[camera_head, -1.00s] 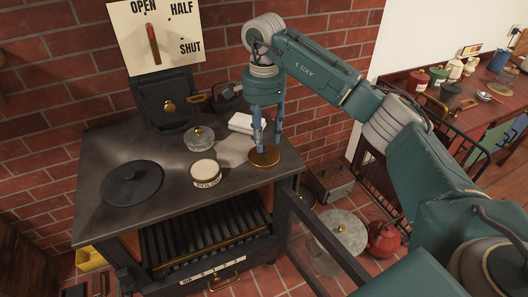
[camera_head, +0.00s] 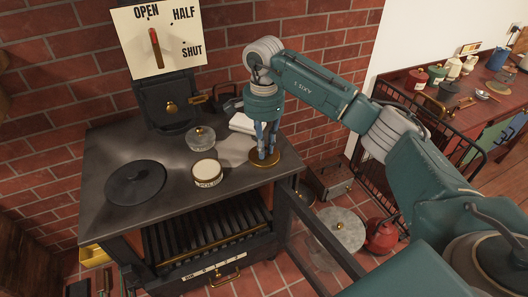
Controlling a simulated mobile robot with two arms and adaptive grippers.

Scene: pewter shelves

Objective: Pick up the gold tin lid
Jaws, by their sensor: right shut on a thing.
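The gold tin lid (camera_head: 266,160) is a flat round disc near the right edge of the dark stove top (camera_head: 165,211). My right gripper (camera_head: 262,154) points straight down at it, with its blue fingers close together. The fingers are shut on the lid at its middle and hide the part they grip. I cannot tell whether the lid still touches the stove top. My left gripper is not in view.
A polish tin (camera_head: 207,174), a glass dish with a knob (camera_head: 201,138), a white block (camera_head: 242,123) and a black round plate (camera_head: 135,182) are on the stove top. A red kettle (camera_head: 382,235) stands on the floor at right.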

